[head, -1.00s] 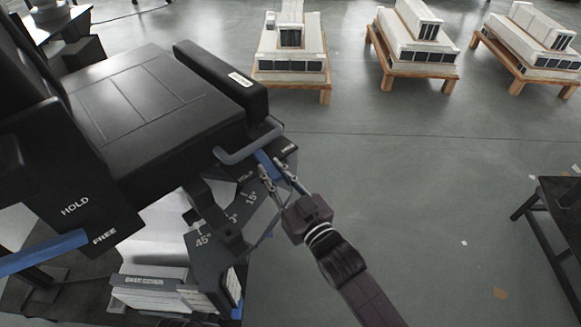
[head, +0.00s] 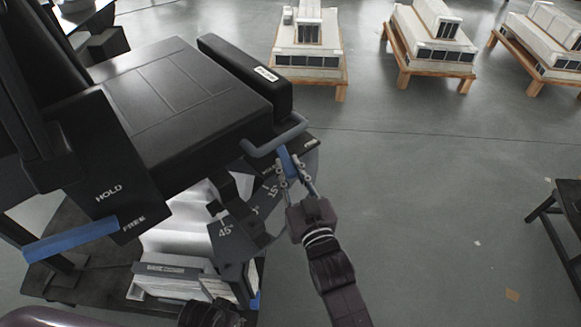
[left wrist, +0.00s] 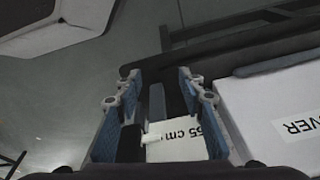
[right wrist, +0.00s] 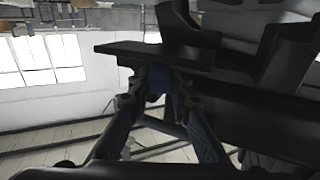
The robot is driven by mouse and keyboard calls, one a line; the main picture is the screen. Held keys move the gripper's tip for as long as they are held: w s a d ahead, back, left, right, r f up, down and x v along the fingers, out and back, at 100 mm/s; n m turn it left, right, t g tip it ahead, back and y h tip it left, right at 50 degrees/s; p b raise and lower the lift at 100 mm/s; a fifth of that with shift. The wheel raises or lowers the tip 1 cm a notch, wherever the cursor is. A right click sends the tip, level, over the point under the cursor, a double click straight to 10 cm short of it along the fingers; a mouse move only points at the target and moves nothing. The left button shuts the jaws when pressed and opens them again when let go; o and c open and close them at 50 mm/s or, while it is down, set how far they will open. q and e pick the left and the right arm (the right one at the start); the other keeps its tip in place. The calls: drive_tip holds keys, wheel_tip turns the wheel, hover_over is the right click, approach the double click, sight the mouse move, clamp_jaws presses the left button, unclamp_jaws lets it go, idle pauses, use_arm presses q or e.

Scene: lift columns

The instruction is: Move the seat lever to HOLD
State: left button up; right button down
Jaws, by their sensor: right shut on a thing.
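The blue seat lever (head: 70,240) sticks out at the left of the black seat side panel, its tip beside the FREE label (head: 134,224). The HOLD label (head: 109,193) is above it. My right gripper (head: 294,178) is shut on a blue handle (head: 288,160) beside the angle-marked plate, under the seat's grey bar; the right wrist view shows the handle (right wrist: 158,84) between its fingertips. My left gripper (left wrist: 158,95) is open, with a dark bar and a white label between or behind its fingers. In the head view it is at most partly visible at the bottom edge.
The black seat (head: 170,95) fills the upper left, with the angle plate (head: 235,235) below it. Boxes (head: 165,280) lie on a dark shelf beneath. Models on wooden stands (head: 308,60) are at the back. The floor to the right is mostly clear.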

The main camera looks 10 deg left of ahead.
drive_tip(key=c, duration=1.8)
unclamp_jaws()
drive_tip(key=shift+o, duration=0.2)
drive_tip(key=v, duration=1.2)
